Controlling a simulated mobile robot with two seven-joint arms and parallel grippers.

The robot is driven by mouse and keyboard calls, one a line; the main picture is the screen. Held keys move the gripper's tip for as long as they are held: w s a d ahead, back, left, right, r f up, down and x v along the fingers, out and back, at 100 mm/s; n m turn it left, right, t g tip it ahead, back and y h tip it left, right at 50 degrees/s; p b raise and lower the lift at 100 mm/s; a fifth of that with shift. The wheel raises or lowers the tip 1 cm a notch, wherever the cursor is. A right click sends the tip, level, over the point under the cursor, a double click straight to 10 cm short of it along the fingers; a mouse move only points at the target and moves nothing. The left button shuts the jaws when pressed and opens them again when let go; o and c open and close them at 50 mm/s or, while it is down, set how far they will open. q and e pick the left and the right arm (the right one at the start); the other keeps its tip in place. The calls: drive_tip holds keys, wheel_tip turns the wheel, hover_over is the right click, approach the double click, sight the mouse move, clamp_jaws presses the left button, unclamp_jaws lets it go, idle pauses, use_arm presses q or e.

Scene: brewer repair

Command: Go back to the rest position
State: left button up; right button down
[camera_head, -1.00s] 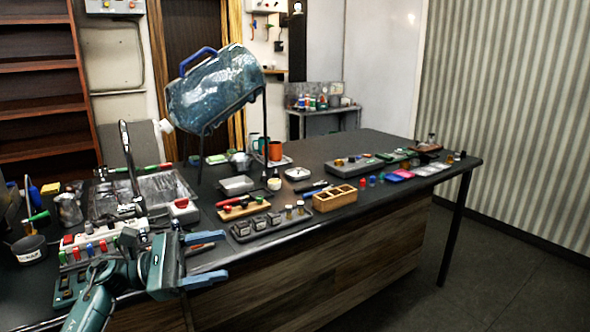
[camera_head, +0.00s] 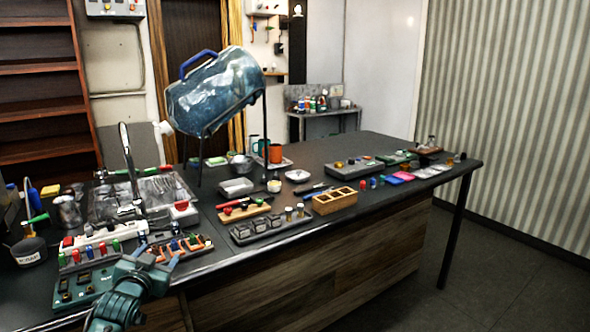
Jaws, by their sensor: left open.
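My left gripper (camera_head: 157,256) is at the bottom left of the head view, at the front edge of the dark counter (camera_head: 375,180). Its blue-grey fingers point away from me and are spread apart, with nothing seen between them. It is in front of a rack with orange and blue pieces (camera_head: 192,247), and the arm partly hides a green tray of switches (camera_head: 78,286). I cannot tell the gap between the fingers and the rack. My right gripper is not in view.
A tilted blue water jug (camera_head: 215,92) stands on a black frame. A sink (camera_head: 108,203) with a faucet is at the left. A wooden divided box (camera_head: 334,200) and a tray of dark blocks (camera_head: 270,227) are near the front edge. Floor at the right is clear.

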use_arm(q)
drive_tip(key=s+d+f+m+g+h, duration=0.1)
drive_tip(key=s+d+f+g+h, duration=0.1)
drive_tip(key=s+d+f, duration=0.55)
drive_tip(key=s+d+f+g+h, duration=0.1)
drive_tip(key=s+d+f, duration=0.3)
drive_tip(key=s+f, duration=0.6)
drive_tip(key=s+d+f+g, duration=0.1)
drive_tip(key=s+d, duration=0.2)
drive_tip(key=s, duration=0.6)
drive_tip(key=s+d+f+n+g+h, duration=0.1)
drive_tip(key=s+d, duration=0.2)
drive_tip(key=s, duration=0.7)
drive_tip(key=shift+d+f+g+h, duration=0.3)
drive_tip(key=shift+d+f+g, duration=0.1)
